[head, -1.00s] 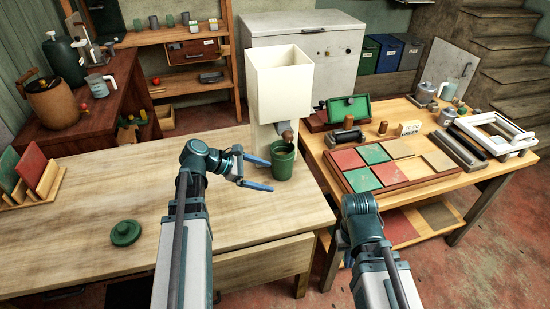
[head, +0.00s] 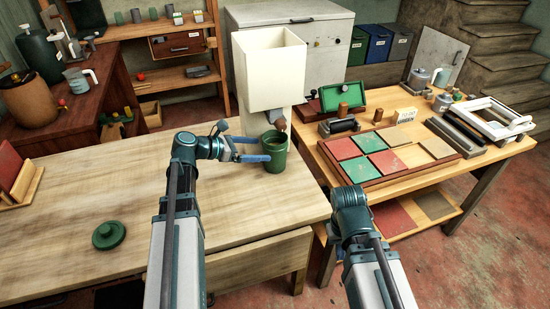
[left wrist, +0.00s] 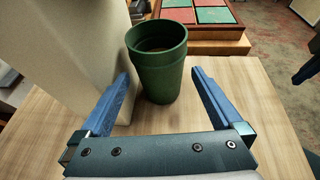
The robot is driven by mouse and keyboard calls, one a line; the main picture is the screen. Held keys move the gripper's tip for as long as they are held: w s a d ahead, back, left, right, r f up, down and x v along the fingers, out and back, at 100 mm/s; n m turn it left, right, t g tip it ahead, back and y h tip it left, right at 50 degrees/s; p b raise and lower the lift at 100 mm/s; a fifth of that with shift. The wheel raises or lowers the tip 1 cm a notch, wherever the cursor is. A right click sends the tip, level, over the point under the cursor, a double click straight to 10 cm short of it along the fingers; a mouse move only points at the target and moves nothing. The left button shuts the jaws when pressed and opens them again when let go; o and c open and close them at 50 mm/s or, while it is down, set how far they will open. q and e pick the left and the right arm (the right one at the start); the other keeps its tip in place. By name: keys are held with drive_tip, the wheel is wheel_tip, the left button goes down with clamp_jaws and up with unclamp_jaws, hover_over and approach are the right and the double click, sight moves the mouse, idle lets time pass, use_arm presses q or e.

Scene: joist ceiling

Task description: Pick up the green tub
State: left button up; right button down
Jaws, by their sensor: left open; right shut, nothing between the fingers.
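The green tub (head: 275,155) stands upright and uncovered on the light wooden table, below the spout of the cream hopper machine. In the left wrist view the tub (left wrist: 158,65) shows some brownish contents. My left gripper (head: 263,149) is open at the tub, with one blue finger on each side of it. In the left wrist view my left gripper (left wrist: 160,74) has gaps between its fingers and the tub's wall. A green lid (head: 108,235) lies on the table at the left. My right arm shows at the lower right, but its fingers are hidden.
The cream hopper machine (head: 270,72) stands right behind the tub, close to the left gripper. A second table (head: 478,160) at the right holds a tray of red, green and tan tiles (head: 375,180) and tools. The light table (head: 75,190) is mostly bare.

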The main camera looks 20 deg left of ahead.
sight(264, 150)
use_arm(q)
drive_tip(key=shift+b+x, duration=1.1)
drive_tip(key=shift+x, duration=1.6)
drive_tip(key=shift+w+f, duration=0.15)
clamp_jaws()
